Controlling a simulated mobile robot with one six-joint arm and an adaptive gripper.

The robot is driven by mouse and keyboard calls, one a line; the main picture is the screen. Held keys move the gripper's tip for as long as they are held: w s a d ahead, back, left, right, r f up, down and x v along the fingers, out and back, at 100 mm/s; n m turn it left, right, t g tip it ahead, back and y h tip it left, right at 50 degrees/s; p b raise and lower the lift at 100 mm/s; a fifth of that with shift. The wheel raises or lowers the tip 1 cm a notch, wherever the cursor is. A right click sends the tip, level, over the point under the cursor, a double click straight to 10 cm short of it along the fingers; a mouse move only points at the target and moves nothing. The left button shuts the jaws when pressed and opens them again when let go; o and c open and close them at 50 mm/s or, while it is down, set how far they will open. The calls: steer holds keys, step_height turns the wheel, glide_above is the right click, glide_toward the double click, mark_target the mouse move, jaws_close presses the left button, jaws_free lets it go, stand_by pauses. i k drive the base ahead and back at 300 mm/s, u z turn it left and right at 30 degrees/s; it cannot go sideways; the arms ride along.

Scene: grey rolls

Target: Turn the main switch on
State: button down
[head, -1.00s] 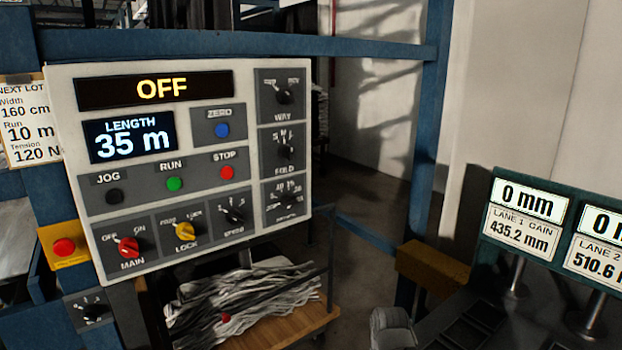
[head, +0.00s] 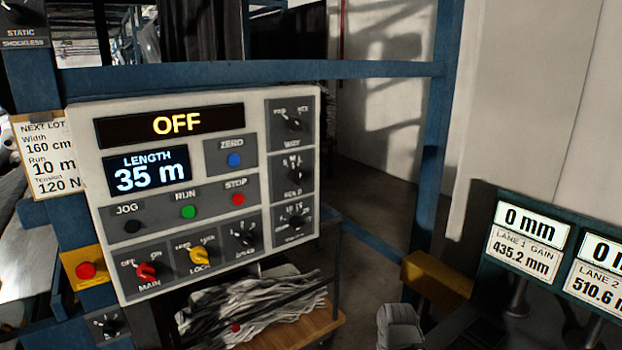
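The main switch (head: 147,271) is a red rotary knob at the lower left of a pale control panel (head: 83,150). It has OFF marked at its upper left and ON at its upper right, with MAIN below. The knob seems turned towards OFF, though its pointer is small. The panel's top display (head: 177,124) reads OFF in yellow. My gripper does not show in the head view.
Beside the switch are a yellow LOCK knob (head: 199,255) and a black knob (head: 243,235). JOG, RUN (head: 188,212) and STOP (head: 238,199) buttons sit above. A red button on a yellow plate (head: 86,270) is left of the panel. Blue rails (head: 380,69) frame it.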

mark_target(146, 271)
steer(key=u, duration=1.7)
steer(key=k, duration=0.25)
steer(key=z, duration=0.25)
steer(key=i, duration=0.25)
